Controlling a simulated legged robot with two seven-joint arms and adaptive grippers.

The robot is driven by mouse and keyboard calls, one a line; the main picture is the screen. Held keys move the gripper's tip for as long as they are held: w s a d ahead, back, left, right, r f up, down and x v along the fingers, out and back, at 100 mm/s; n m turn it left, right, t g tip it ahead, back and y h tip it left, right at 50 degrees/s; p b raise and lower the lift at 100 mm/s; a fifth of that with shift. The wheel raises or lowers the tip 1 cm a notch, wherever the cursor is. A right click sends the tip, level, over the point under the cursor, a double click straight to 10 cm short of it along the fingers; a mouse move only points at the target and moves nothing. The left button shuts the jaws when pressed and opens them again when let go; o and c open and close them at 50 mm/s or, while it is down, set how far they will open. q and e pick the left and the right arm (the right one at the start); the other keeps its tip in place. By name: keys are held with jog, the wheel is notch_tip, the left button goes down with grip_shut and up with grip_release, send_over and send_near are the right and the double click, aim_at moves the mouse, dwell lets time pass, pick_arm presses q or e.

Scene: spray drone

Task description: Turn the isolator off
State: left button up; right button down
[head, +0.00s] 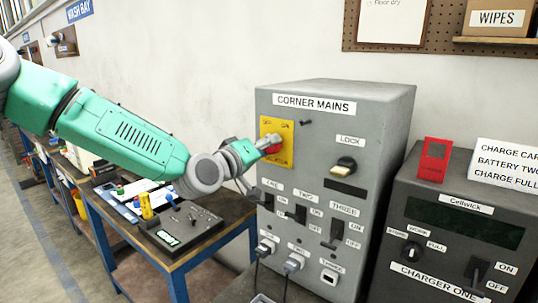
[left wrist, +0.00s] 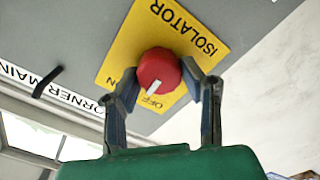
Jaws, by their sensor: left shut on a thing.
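The isolator is a round red knob (head: 271,147) on a yellow plate (head: 289,148) on the front of the grey Corner Mains box (head: 370,110). In the left wrist view the knob (left wrist: 158,69) has a white mark on the side toward the word OFF. The yellow plate (left wrist: 176,25) there reads ISOLATOR. My left gripper (head: 262,146) is shut on the knob, with one finger on each side of it; it also shows in the left wrist view (left wrist: 160,84). My right gripper is not in view.
A dark charger (head: 455,230) with a red card (head: 435,160) stands at the right. A blue bench (head: 175,265) with a control panel (head: 181,228) is at the left.

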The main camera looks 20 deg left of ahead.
pick_arm(q)
jog(key=shift+a+f+n+b, duration=0.1)
jog(key=shift+f+n+b, duration=0.1)
jog(key=shift+n+b, duration=1.55)
jog(key=shift+f+n+b, duration=0.2)
jog(key=shift+n+b, duration=0.85)
jog(key=shift+n, duration=1.4)
jog(key=o, duration=1.1)
jog(key=shift+o, duration=0.2)
jog(key=shift+a, duration=0.15)
jog(key=shift+r, duration=0.1)
